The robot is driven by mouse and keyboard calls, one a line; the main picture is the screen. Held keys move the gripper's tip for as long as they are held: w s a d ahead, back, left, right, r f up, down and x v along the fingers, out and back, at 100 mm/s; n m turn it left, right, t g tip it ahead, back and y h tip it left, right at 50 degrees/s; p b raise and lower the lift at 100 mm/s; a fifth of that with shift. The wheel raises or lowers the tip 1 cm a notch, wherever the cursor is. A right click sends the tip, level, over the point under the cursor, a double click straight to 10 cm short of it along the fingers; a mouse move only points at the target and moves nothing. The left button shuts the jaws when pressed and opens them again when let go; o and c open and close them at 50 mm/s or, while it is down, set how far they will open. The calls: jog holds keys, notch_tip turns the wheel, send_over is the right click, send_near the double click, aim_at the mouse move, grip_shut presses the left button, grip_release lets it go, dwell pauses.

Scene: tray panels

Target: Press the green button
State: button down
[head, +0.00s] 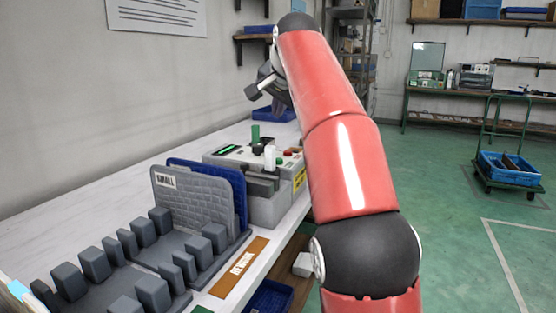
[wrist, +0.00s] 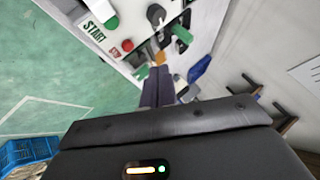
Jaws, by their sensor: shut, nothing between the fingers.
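The green button (wrist: 112,22) shows in the wrist view at the top left, beside a "START" label on a pale panel. A red button (wrist: 127,45) sits close to it.
A grey slotted rack (head: 118,273) fills the near bench.

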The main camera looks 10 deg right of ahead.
jog(key=shift+f, duration=0.1)
jog(key=b, duration=0.5)
send_over(279, 164)
notch_tip(279, 164, down, 9)
jog(key=shift+r, duration=0.2)
dwell(1.9)
jog(key=shift+f, duration=0.4)
